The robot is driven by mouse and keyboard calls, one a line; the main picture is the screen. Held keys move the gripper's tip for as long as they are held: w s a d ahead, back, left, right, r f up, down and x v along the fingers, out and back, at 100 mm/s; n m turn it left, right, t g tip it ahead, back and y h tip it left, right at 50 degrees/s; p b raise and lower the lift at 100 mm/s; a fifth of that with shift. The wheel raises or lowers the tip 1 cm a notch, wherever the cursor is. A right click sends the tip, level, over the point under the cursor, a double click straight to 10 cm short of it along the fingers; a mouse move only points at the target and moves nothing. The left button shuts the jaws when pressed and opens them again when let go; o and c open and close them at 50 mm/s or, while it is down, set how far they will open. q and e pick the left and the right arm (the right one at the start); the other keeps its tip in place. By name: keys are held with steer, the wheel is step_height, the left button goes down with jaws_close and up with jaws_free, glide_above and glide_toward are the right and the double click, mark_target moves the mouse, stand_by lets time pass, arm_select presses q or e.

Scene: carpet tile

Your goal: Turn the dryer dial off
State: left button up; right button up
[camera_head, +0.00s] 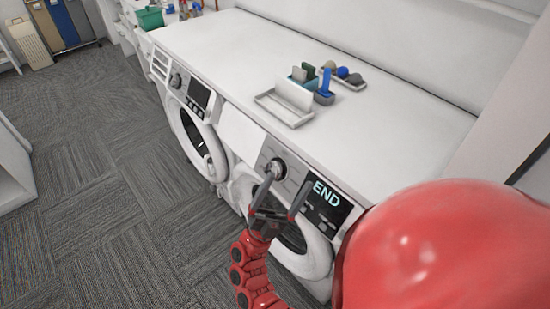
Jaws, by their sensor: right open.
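The dryer is the near white machine, with a lit display reading "END" (328,197) on its front panel. Its round dial (276,167) sits left of the display, and its setting is too small to read. My right gripper (283,200) is open in front of the panel. One finger is close to the dial and overlaps its lower edge; I cannot tell whether it touches. The other finger is nearer the display. The gripper hides part of the dryer's round door (318,253). My left gripper is not in view.
The carpet (110,170) at left is clear.

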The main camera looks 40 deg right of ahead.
steer(key=w+d+f+g+y, duration=0.2)
steer(key=w+d+y, duration=0.2)
steer(key=n+t+y+p, duration=0.1)
steer(key=n+t+y, duration=0.3)
steer(key=n+y, duration=0.9)
glide_toward(268, 171)
steer(key=s+a+r+n, duration=0.1)
steer(key=a+r, duration=0.2)
steer(key=a, duration=0.5)
steer(key=shift+h, duration=0.3)
steer(key=shift+r+b+x, duration=0.15)
steer(key=shift+b+x, duration=1.25)
steer(key=shift+x, duration=3.05)
steer(key=shift+r+b+x, duration=0.15)
steer(key=shift+b+x, duration=1.25)
steer(key=shift+x, duration=3)
steer(key=shift+d, duration=0.15)
steer(key=c, duration=1.3)
steer(key=shift+o, duration=0.2)
